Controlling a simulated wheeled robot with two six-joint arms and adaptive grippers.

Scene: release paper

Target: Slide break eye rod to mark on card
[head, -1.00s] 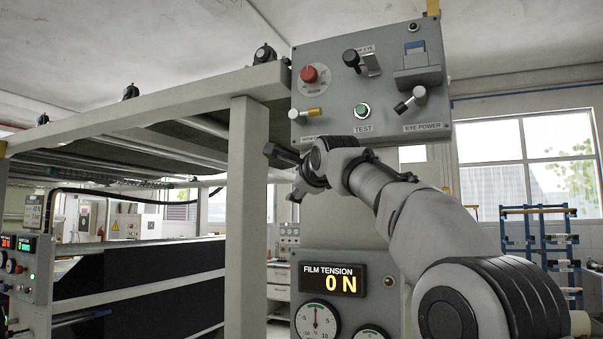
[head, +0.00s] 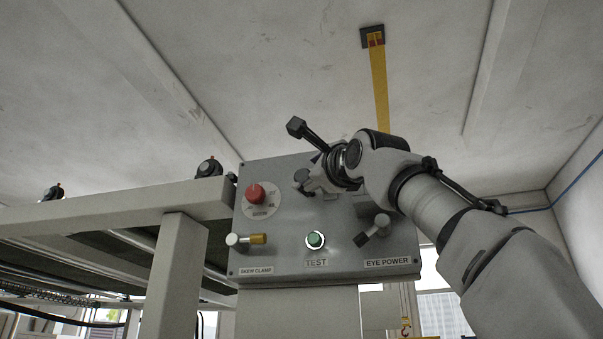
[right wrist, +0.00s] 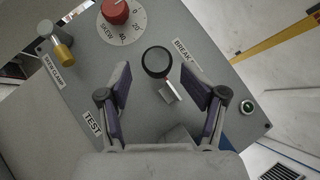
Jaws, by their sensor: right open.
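The break eye rod ends in a black round knob (right wrist: 157,62) with a small metal block (right wrist: 168,92) below it, beside the partly hidden BREAK label (right wrist: 185,55). In the head view the dark knob (head: 302,176) shows at the gripper's left side. My right gripper (right wrist: 157,70) is open, its two purple-padded fingers on either side of the knob and apart from it. In the head view this gripper (head: 318,184) is in front of the panel's upper right. My left gripper is not in view.
The grey panel (head: 285,225) also carries a red skew knob (head: 256,194), a yellow-tipped skew clamp lever (head: 258,239), a green test button (head: 315,240) and an eye power lever (head: 374,230). A pale machine frame (head: 178,262) stands to the left.

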